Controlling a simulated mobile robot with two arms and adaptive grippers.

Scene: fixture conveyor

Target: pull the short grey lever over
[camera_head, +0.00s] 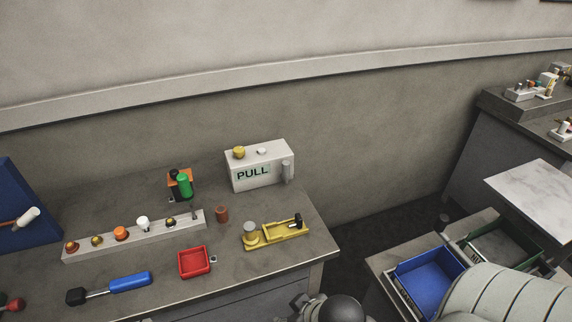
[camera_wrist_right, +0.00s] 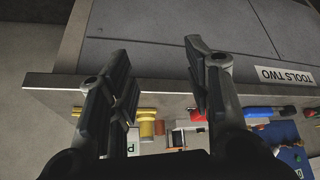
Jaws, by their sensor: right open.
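A white box marked PULL (camera_head: 260,168) stands at the back right of the workbench. A short grey lever (camera_head: 287,171) stands upright at its right front corner. In the right wrist view the box (camera_wrist_right: 131,142) is partly hidden behind my gripper, and I cannot make out the lever. My right gripper (camera_wrist_right: 157,52) is open and empty, its two fingers wide apart, in front of the bench's edge and apart from the box. Dark parts of my arm show at the bottom of the head view. My left gripper is not in view.
A yellow fixture (camera_head: 279,232) stands in front of the box. A red tray (camera_head: 194,262), a brown cylinder (camera_head: 221,214), a strip of knobs (camera_head: 100,247) and a blue-handled tool (camera_head: 124,283) lie to the left. A blue bin (camera_head: 430,275) stands right of the bench.

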